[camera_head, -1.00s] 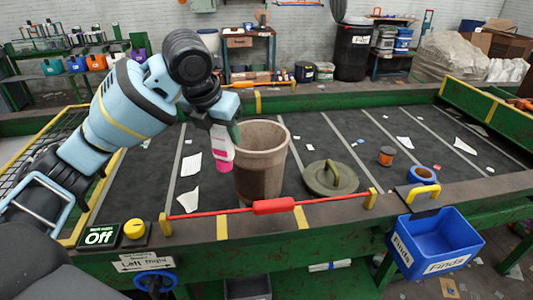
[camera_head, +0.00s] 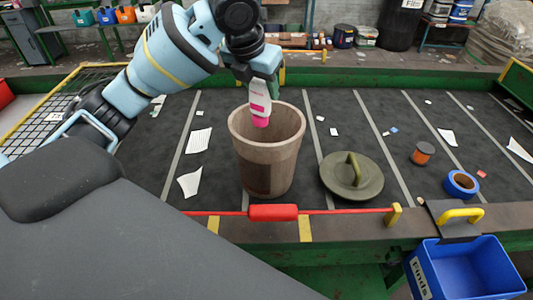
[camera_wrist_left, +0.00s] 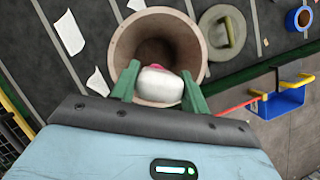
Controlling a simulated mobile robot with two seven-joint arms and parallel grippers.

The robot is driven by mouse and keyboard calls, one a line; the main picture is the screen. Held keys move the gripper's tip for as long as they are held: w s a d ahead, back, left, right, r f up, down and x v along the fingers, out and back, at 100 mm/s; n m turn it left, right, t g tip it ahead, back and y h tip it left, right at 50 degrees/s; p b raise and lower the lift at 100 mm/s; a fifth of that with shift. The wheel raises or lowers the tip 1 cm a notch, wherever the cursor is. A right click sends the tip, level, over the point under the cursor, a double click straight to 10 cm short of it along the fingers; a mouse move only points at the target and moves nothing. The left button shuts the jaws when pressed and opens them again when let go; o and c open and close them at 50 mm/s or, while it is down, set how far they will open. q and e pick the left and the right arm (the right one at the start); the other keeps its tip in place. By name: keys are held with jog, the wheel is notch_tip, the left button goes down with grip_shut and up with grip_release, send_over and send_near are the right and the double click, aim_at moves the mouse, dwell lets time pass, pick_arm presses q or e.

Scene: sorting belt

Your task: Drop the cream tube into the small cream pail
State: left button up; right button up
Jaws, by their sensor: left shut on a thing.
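The cream tube (camera_head: 260,100), white with a pink cap pointing down, is held in my left gripper (camera_head: 261,78). The gripper is shut on the tube's upper end. The cap is over the mouth of the pail (camera_head: 268,165), a brownish-cream open bucket standing upright on the belt. In the left wrist view, the tube (camera_wrist_left: 158,88) sits between the green fingers (camera_wrist_left: 158,92), and the pail's open mouth (camera_wrist_left: 192,34) lies beyond it. The pail's inside looks empty where it shows. My right gripper is not in view.
A round olive lid (camera_head: 368,186) with a handle lies right of the pail. An orange-brown spool (camera_head: 422,154) and a blue tape roll (camera_head: 461,183) lie farther right. A red bar (camera_head: 273,212) runs along the front edge. A blue bin (camera_head: 467,268) hangs at front right. Paper scraps dot the belt.

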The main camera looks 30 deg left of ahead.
aim_at(262, 107)
pick_arm(q)
jog(key=shift+w+f, duration=0.15)
jog(key=shift+f, duration=2.7)
jog(key=o, duration=1.1)
jog(key=shift+c, duration=0.2)
jog(key=shift+v, duration=3.9)
